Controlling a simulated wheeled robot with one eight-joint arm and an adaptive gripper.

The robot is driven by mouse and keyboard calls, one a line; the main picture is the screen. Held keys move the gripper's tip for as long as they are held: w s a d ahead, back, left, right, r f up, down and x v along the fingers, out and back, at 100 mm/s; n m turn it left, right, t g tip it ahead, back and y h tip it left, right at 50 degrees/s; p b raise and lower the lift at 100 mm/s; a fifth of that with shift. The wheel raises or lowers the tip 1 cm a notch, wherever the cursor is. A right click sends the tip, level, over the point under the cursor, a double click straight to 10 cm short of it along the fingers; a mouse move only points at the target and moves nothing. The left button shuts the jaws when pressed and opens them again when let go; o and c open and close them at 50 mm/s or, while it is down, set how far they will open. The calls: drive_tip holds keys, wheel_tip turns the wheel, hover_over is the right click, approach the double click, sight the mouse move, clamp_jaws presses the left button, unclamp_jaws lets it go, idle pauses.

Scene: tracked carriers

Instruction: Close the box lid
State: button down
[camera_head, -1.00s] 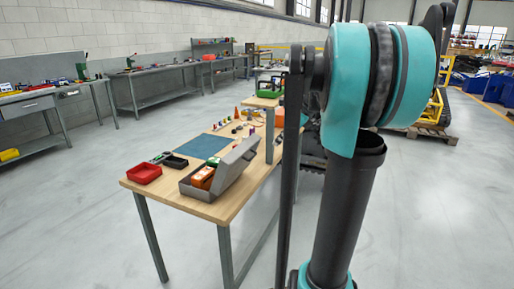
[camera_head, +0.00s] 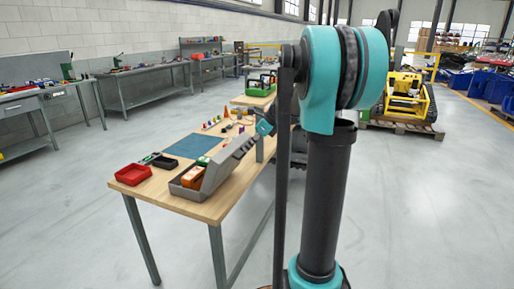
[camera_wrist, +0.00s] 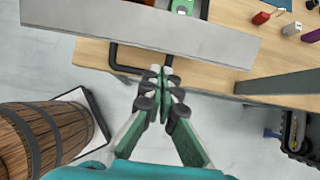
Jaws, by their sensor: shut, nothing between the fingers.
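The grey box (camera_head: 178,189) sits on the wooden table near its front end. Its lid (camera_head: 219,169) stands open, tilted up along the box's right side. An orange item (camera_head: 192,178) shows inside the box. My gripper (camera_head: 243,145) is at the lid's far upper end and appears to touch it or be very close. In the wrist view the lid (camera_wrist: 150,27) is a long grey panel across the top. My gripper (camera_wrist: 161,76) is shut and empty just beside the lid's outer edge. Whether it touches the lid is unclear.
A red tray (camera_head: 133,174) and a blue mat (camera_head: 190,146) lie left of and behind the box. Small coloured parts stand farther back on the table. In the wrist view, a wooden barrel (camera_wrist: 40,135) stands on the floor at lower left. Floor right of the table is open.

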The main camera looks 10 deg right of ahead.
drive_tip(key=shift+w+a+r, duration=0.25)
drive_tip(key=shift+w+a, duration=0.05)
drive_tip(key=shift+a, duration=0.1)
